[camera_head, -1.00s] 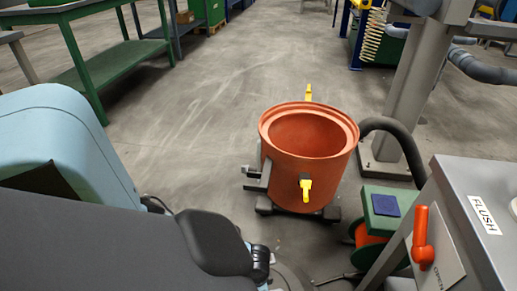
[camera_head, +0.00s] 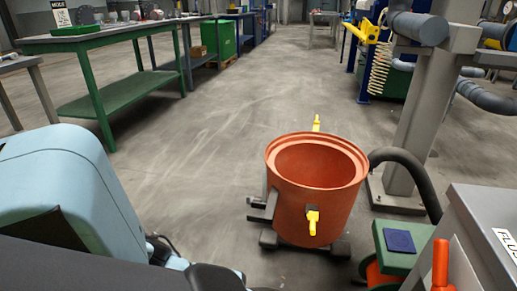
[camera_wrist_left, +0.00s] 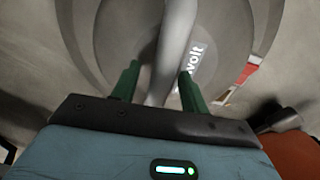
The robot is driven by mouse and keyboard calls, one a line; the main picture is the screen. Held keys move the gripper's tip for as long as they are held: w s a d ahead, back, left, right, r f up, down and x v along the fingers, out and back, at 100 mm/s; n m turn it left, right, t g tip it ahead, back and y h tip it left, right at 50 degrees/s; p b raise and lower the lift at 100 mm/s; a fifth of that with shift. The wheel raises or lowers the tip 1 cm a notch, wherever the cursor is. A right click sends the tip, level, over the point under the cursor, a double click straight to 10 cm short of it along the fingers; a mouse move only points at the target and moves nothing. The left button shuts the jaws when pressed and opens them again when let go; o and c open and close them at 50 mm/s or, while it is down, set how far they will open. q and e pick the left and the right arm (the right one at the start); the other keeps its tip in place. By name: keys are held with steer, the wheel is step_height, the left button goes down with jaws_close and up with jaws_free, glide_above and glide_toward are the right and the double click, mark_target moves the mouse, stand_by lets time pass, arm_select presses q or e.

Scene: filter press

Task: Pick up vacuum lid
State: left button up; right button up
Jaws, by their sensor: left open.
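The wrist view shows my left gripper (camera_wrist_left: 160,71) open, with two green fingers. A pale grey bar (camera_wrist_left: 176,35) stands between the fingers. Whether they touch it cannot be told. Behind it is a round grey body (camera_wrist_left: 118,35) with white lettering ending in "volt"; it looks like the vacuum lid, but I cannot be sure. In the head view the orange vacuum drum (camera_head: 312,208) stands open on a dark wheeled base, with yellow latches at front and back. My left arm fills the lower left there and hides its gripper. My right gripper is not in view.
A grey cabinet (camera_head: 480,235) and a green box with a blue top (camera_head: 400,241) stand close right of the drum. A black hose (camera_head: 410,170) curves behind it. A green workbench (camera_head: 110,40) is at left. The floor between is clear.

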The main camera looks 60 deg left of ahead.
arm_select(q)
steer(key=shift+f, duration=0.25)
stand_by(0.3)
jaws_close()
steer(key=shift+w, duration=0.1)
